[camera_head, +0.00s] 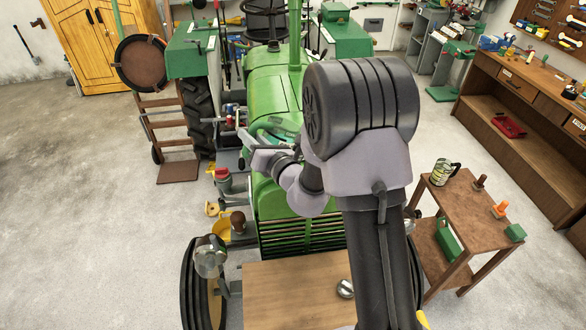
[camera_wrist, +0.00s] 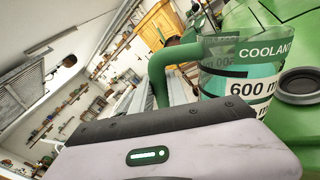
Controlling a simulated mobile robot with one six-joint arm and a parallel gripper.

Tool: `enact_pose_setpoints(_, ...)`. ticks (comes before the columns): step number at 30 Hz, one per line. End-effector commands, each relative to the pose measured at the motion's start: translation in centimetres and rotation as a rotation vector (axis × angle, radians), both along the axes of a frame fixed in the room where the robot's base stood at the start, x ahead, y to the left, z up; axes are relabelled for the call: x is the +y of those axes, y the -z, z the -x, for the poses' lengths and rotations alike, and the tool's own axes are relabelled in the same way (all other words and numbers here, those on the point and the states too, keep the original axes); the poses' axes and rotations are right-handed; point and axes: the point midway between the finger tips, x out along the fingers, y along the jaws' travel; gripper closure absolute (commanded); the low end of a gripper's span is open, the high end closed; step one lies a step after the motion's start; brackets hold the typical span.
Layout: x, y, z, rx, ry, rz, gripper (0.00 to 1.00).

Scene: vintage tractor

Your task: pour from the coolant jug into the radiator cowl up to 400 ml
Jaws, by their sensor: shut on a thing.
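The coolant jug (camera_wrist: 244,75) is a clear container with a green handle (camera_wrist: 158,75), teal-green liquid or tint inside, and labels reading COOLANT and 600 m. In the head view my gripper (camera_head: 262,157) is over the left of the green tractor hood, and the jug is mostly hidden. The radiator cowl (camera_wrist: 305,122) is green, with a dark-rimmed round opening (camera_wrist: 300,86) right beside the jug in the wrist view. I see no stream, and the liquid level is unclear.
My arm covers much of the tractor hood (camera_head: 272,85) in the head view. A wooden board (camera_head: 290,292) is in front of the grille (camera_head: 285,235). Floor at left is clear.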

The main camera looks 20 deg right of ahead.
Motion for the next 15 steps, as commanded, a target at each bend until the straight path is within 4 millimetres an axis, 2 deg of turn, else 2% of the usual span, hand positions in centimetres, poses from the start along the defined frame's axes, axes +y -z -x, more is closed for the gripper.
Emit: enact_pose_setpoints(15,-0.23,-1.20,-0.10,0.018,0.000,-0.057,1.00)
